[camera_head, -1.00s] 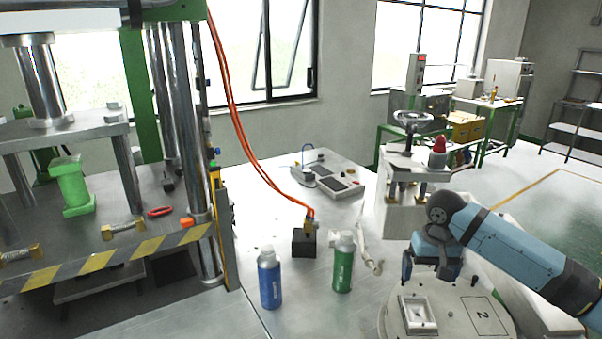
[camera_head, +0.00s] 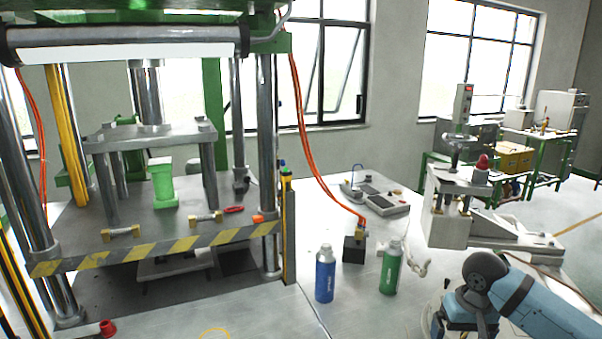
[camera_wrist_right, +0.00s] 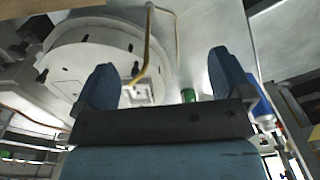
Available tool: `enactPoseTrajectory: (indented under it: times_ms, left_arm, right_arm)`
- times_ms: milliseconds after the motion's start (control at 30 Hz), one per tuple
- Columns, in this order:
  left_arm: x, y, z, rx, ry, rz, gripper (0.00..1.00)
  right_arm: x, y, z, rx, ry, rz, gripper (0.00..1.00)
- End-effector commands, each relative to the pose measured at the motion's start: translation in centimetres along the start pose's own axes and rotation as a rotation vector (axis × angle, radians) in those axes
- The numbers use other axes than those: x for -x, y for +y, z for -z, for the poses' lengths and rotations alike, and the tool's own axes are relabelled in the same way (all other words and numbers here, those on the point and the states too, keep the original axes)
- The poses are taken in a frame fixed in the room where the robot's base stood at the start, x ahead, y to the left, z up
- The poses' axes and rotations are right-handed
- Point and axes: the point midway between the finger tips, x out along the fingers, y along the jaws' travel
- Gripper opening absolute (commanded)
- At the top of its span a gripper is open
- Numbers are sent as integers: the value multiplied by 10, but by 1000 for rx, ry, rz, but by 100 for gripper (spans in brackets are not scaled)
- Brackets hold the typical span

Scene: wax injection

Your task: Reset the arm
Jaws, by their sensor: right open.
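My right arm (camera_head: 530,300) enters the head view from the lower right, with its light blue links and dark wrist joint. Its gripper end runs down to the bottom edge there, and the fingertips are out of that view. In the right wrist view my right gripper (camera_wrist_right: 166,82) is open, with its two blue fingers wide apart and nothing between them. A round white base (camera_wrist_right: 75,65) shows beyond the fingers. My left gripper is in neither view.
A blue bottle (camera_head: 325,275) and a green bottle (camera_head: 391,268) stand on the table left of my right arm. A black block (camera_head: 354,250) is behind them. A large press (camera_head: 150,245) with a striped edge fills the left. A white machine (camera_head: 450,215) stands behind the arm.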

Motion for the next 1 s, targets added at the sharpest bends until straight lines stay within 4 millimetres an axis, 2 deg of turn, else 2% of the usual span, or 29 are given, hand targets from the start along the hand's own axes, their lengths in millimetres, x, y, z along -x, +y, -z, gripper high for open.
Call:
enactPoseTrajectory:
  times_ms: [33,167,267,400,500,667,800,1000]
  left_arm:
    - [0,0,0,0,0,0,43]
    - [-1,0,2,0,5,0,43]
    - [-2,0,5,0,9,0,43]
    - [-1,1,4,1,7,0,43]
    - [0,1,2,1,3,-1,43]
    - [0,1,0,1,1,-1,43]
    - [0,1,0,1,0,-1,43]
    - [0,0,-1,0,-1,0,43]
  right_arm:
    - [-12,-11,-11,33,2,13,97]
    - [-37,-38,-39,124,27,46,97]
    - [-57,-60,-68,197,55,82,97]
    - [-79,-87,-115,282,114,135,97]
    - [-89,-97,-148,317,159,161,97]
    - [-96,-98,-200,331,226,171,97]
    - [-97,-86,-239,317,266,140,97]
    - [-93,-61,-280,288,286,71,97]
